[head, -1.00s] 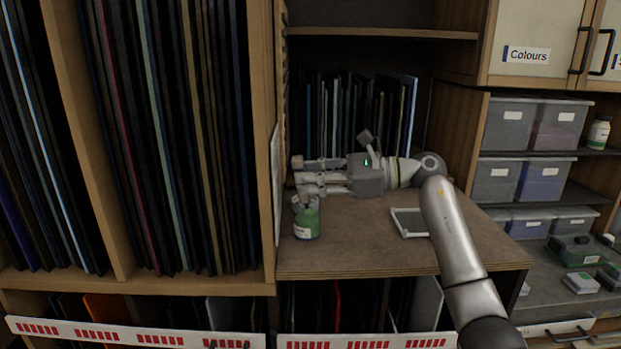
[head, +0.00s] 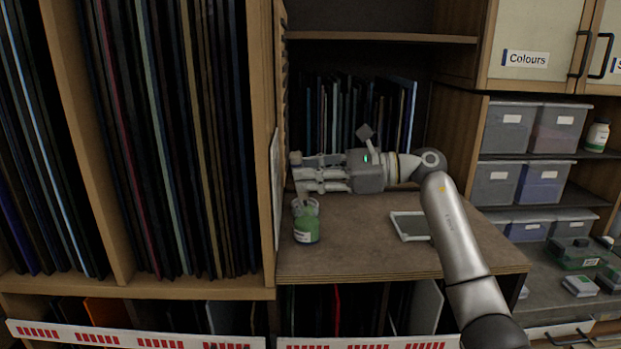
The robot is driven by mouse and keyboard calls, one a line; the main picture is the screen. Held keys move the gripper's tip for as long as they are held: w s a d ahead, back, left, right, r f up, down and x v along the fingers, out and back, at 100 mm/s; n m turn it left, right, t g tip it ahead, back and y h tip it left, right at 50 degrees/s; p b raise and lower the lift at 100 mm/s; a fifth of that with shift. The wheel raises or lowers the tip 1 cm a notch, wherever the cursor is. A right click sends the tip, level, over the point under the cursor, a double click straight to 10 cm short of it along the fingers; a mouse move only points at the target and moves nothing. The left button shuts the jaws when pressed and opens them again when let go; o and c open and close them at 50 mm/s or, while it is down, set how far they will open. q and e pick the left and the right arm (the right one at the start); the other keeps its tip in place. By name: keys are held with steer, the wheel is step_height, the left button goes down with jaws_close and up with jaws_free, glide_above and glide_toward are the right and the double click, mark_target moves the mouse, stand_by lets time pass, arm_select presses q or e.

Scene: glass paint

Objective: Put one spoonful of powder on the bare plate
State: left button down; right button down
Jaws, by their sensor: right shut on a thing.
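My right gripper (head: 297,172) reaches in from the right, low over the wooden counter, its fingers pointing left. It is shut on a thin brown handle (head: 303,195), probably the spoon's, which runs down to the mouth of the jar. The jar (head: 306,229) is green with a white label and stands upright at the counter's left, just below the fingertips. The spoon's bowl and any powder are hidden. A flat plate with a pale frame (head: 397,229) lies to the right of the jar, partly behind my right forearm. My left gripper is out of view.
The counter (head: 350,262) is clear between jar and plate. Upright glass sheets (head: 335,115) stand behind it, and a tall rack (head: 262,130) closes its left side. Grey bins (head: 510,130) fill shelves at right. Several small boxes (head: 580,286) lie lower right.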

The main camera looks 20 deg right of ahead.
steer(key=shift+s+a+r+p, duration=0.15)
steer(key=shift+r+p, duration=0.05)
steer(key=shift+r, duration=0.45)
steer(key=shift+s+a+r+p, duration=0.15)
steer(key=shift+r+p, duration=0.05)
steer(key=shift+r, duration=0.45)
step_height(320, 180, up, 4)
steer(key=shift+r+p, duration=0.25)
steer(key=shift+p, duration=0.85)
